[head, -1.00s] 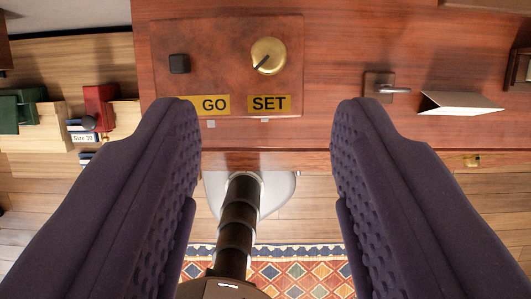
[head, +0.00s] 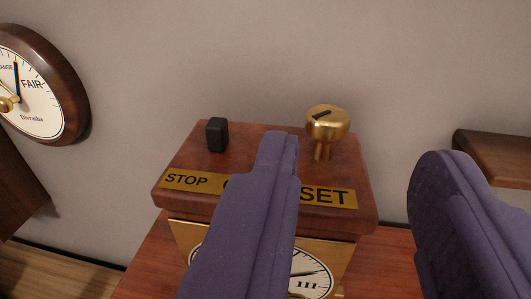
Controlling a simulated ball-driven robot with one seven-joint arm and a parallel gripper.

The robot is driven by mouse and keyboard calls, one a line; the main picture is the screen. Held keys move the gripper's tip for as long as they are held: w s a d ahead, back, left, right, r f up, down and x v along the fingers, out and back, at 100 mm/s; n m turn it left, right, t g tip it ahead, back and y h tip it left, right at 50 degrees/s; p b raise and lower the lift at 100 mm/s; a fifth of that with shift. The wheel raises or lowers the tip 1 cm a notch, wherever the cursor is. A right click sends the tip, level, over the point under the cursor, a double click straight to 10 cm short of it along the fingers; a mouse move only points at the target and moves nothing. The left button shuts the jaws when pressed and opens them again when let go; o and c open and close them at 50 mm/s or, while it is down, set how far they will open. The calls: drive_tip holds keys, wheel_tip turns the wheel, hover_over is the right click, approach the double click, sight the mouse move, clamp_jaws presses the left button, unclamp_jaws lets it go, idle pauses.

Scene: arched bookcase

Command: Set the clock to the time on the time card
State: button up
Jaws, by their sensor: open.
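The clock (head: 188,209) is a wooden box with a brass front and a white dial (head: 315,275), which my left finger partly covers. The numeral III and one black hand show. On its top are a black block-shaped switch (head: 216,135) by the STOP label (head: 187,180) and a brass knob (head: 327,124) with a dark mark behind the SET label (head: 329,196). No time card shows.
A round wall dial (head: 40,90) reading FAIR hangs at left. A dark wooden shelf (head: 495,155) is at right. The reddish wooden surface (head: 150,262) bears the clock. A plain grey wall stands behind, with free room above the clock.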

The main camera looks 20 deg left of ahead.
sight(329, 123)
drive_tip(key=shift+s+a+f, duration=0.1)
drive_tip(key=shift+a+f, duration=0.15)
drive_tip(key=shift+a, duration=0.05)
drive_tip(key=w, duration=0.3)
drive_tip(key=w+a+b, duration=0.1)
drive_tip(key=w, duration=0.3)
drive_tip(key=shift+a, duration=0.2)
drive_tip(key=shift+y, duration=0.4)
clamp_jaws()
